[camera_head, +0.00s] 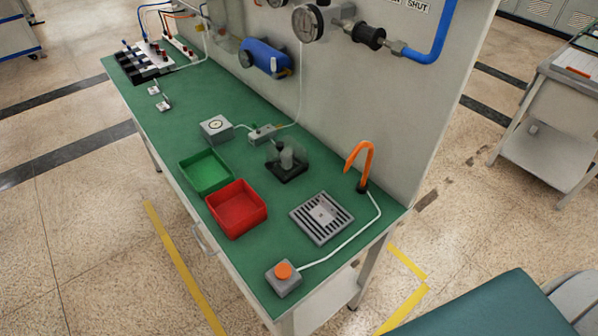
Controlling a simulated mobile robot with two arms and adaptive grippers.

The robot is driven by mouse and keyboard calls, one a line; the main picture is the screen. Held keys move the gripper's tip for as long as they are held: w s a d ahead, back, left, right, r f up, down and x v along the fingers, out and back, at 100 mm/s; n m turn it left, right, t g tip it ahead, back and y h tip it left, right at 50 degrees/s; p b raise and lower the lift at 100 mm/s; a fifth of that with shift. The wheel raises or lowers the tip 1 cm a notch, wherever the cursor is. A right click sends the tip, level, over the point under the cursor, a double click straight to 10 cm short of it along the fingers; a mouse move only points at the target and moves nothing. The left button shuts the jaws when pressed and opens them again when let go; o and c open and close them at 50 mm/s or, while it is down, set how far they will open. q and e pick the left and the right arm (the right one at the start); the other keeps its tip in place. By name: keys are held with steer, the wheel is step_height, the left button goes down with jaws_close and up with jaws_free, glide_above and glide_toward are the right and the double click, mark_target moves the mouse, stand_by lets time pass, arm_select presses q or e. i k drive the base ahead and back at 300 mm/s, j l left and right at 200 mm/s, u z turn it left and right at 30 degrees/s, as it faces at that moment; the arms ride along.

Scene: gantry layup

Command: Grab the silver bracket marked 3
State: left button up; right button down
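Two small silver pieces that look like brackets lie on the green bench top toward its far left end. One bracket (154,90) lies slightly farther back, and the other bracket (164,105) is just in front of it to the right. They are too small to read any number, so I cannot tell which is marked 3. Neither of my grippers is in view.
The green bench (190,88) also holds a green bin (206,171), a red bin (237,208), a slotted metal plate (321,218), an orange-button box (284,278), a gauge box (216,128) and a dark-based fixture (287,164). A panel stands along the back.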

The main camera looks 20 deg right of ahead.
mark_target(324, 213)
steer(key=l+u, duration=0.35)
steer(key=l, duration=0.15)
steer(key=i+l+u, duration=0.1)
steer(key=l+u, duration=0.2)
steer(key=l, duration=0.25)
steer(key=l+u, duration=0.35)
steer(key=l, duration=0.2)
steer(key=k+l+u, duration=0.15)
steer(key=l+u, duration=0.15)
steer(key=l, duration=0.15)
steer(key=k+l+u, duration=0.2)
steer(key=l+u, duration=0.15)
steer(key=l, duration=0.15)
